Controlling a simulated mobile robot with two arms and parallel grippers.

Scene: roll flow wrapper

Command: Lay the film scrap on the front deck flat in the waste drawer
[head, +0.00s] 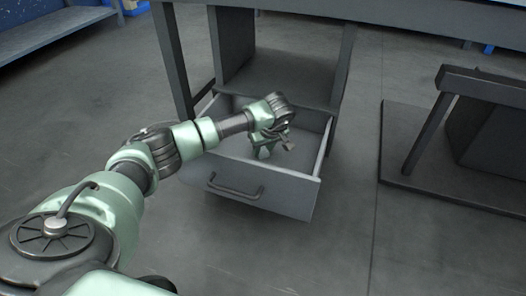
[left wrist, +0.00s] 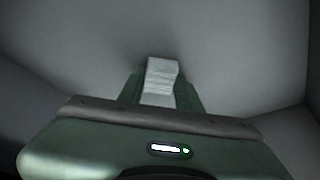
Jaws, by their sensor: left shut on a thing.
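The waste drawer (head: 312,176) is grey and stands pulled open beneath the bench in the head view. My left gripper (head: 265,152) reaches over the front wall and is inside the drawer's opening. In the left wrist view my left gripper (left wrist: 160,102) is shut on the film scrap (left wrist: 160,78), a small whitish, ridged piece that sticks out between the fingers. Grey drawer surfaces surround it there. I cannot tell whether the scrap touches the drawer floor. In the head view the scrap is hidden by my wrist. My right gripper is not in view.
The drawer's front panel with its dark handle (head: 235,188) lies under my left forearm. A bench leg (head: 172,60) stands close left of the drawer. A dark low frame (head: 470,150) stands on the floor at right. The floor between is clear.

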